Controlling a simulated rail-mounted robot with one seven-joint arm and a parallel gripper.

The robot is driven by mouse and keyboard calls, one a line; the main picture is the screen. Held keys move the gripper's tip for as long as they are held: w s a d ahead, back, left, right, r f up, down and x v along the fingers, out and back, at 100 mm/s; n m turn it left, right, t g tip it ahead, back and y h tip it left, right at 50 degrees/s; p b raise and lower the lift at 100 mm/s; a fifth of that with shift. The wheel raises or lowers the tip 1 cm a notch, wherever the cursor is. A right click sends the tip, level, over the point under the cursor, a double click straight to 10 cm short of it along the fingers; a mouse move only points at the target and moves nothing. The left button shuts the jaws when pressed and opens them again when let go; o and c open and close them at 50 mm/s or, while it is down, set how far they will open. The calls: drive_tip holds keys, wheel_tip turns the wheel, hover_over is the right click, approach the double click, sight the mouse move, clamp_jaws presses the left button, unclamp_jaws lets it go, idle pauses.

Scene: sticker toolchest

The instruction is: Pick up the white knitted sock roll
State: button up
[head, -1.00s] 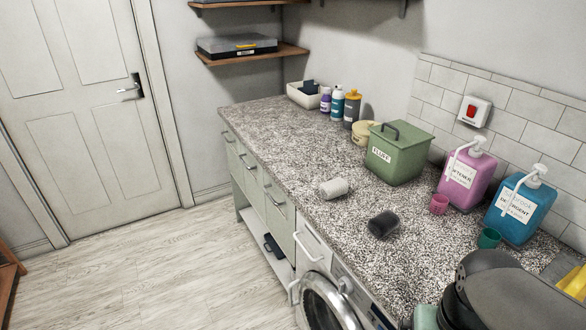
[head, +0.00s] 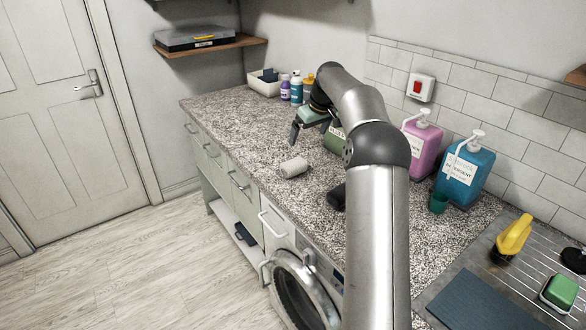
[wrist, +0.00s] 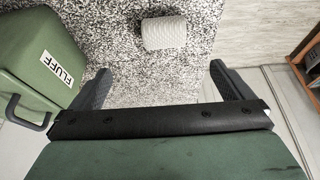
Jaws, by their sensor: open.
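The white knitted sock roll (head: 294,166) lies on its side on the speckled counter, near the front edge. It also shows in the wrist view (wrist: 164,32), beyond my fingertips and roughly centred between them. My gripper (head: 304,134) is open and empty above the counter, a little behind the roll in the head view and apart from it. In the wrist view both fingers of my gripper (wrist: 161,84) are spread wide with only counter between them.
A green FLUFF bin (wrist: 54,57) stands close to my left finger in the wrist view; my arm partly hides it in the head view. A dark roll (head: 337,197) lies nearby. Pink (head: 422,143) and blue (head: 464,167) dispensers stand by the wall. The counter's left part is clear.

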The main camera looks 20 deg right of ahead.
sight(295, 162)
drive_tip(key=p+x, duration=0.2)
drive_tip(key=x, duration=0.9)
drive_tip(key=shift+w+a+f, duration=0.15)
drive_tip(key=shift+w+f, duration=0.05)
drive_tip(key=shift+w, duration=0.05)
drive_tip(key=shift+a+p+x, duration=0.15)
drive_tip(key=shift+p+x, duration=0.4)
drive_tip(key=shift+x, duration=0.8)
drive_tip(key=shift+a+p+x, duration=0.15)
drive_tip(key=shift+p+x, duration=0.35)
drive_tip(key=shift+x, duration=0.8)
drive_tip(key=shift+w+r, duration=0.15)
drive_tip(key=c, duration=1)
